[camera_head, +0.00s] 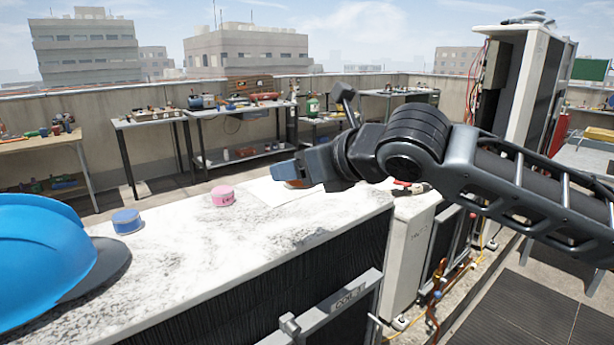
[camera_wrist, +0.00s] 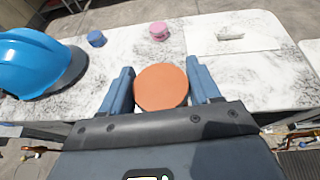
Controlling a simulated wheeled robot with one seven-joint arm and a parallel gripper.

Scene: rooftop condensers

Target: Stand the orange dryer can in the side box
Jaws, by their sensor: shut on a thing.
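My gripper (camera_wrist: 161,84) is shut on the orange dryer can (camera_wrist: 161,88), with one blue finger on each side of it. In the wrist view its round orange end faces the camera. In the head view my gripper (camera_head: 288,172) is over the far part of the white worn top, and only a sliver of orange (camera_head: 294,184) shows below the fingers. I cannot tell whether the can touches the top. I cannot make out the side box with certainty in either view.
A blue hard hat (camera_head: 45,260), a blue can (camera_head: 127,221) and a pink can (camera_head: 223,196) stand on the white top (camera_head: 200,250). A white sheet (camera_wrist: 240,40) with a small dark patch lies beyond the can. Workbenches (camera_head: 235,115) stand behind.

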